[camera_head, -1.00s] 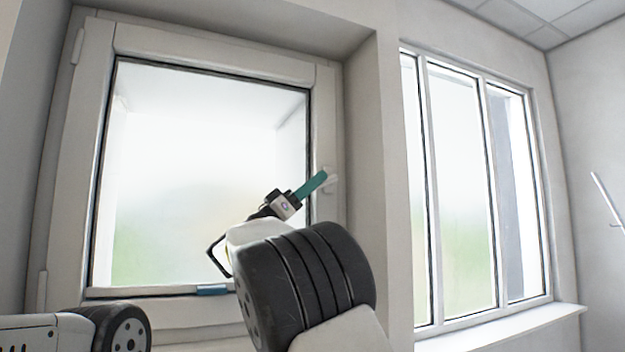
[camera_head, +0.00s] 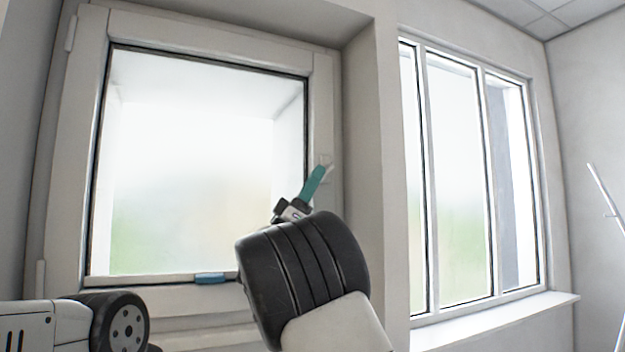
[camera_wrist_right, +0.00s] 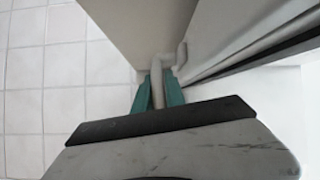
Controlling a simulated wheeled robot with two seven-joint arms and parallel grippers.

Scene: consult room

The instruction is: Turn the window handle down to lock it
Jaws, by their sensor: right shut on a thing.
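The white window handle (camera_head: 328,164) sits on the right side of the left window's white frame (camera_head: 322,110). In the head view it is small and partly covered by the teal fingers of my right gripper (camera_head: 314,183). In the right wrist view the bent handle (camera_wrist_right: 165,63) runs down between the two teal fingers of the right gripper (camera_wrist_right: 158,92). The fingers are shut on the handle's grip, one on each side. The handle's exact angle is hard to tell.
A wall corner (camera_head: 385,150) projects right of the handle. Beyond it are a second window (camera_head: 460,180) and its sill (camera_head: 500,318). A thin white stand (camera_head: 605,195) is at far right. The wrist view shows tiled floor (camera_wrist_right: 50,80).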

